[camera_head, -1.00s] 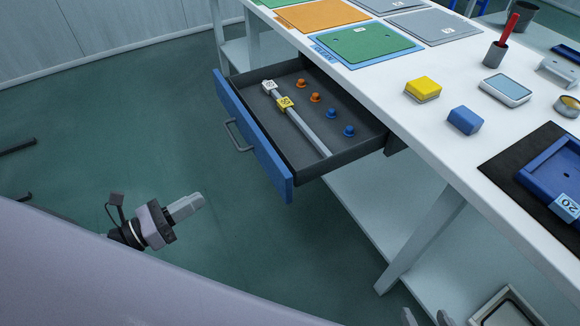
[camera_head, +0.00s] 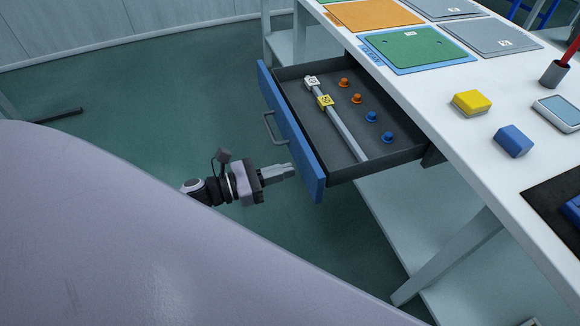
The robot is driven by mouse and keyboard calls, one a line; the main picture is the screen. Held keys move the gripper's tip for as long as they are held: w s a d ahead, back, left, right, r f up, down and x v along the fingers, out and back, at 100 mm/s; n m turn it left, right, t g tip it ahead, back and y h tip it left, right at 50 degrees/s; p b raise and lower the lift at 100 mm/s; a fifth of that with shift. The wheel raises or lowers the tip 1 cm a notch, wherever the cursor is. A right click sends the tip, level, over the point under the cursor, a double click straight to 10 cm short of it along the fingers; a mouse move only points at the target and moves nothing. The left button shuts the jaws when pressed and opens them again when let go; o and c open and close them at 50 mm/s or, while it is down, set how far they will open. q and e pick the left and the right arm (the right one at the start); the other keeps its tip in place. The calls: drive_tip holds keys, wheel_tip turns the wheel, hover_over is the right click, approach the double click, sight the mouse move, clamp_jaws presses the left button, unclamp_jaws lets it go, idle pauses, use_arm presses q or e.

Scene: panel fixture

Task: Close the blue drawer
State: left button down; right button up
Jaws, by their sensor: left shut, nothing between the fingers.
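The blue drawer (camera_head: 296,140) hangs under the white workbench and is pulled out, its blue front facing left with a grey bar handle (camera_head: 271,127). Inside its dark tray lie a grey rod (camera_head: 345,133) with a white and a yellow tagged block, and several orange and blue knobs. My left gripper (camera_head: 291,170) is shut and empty. Its tips point right, close to the near end of the drawer front, below the handle; I cannot tell whether they touch it. My right gripper is not in view.
The workbench top (camera_head: 440,110) carries a green panel (camera_head: 415,47), an orange panel (camera_head: 372,14), a yellow block (camera_head: 471,102) and a blue block (camera_head: 513,140). A bench leg (camera_head: 450,255) stands right of the drawer.

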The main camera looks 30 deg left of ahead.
use_arm(q)
drive_tip(key=shift+x, duration=1)
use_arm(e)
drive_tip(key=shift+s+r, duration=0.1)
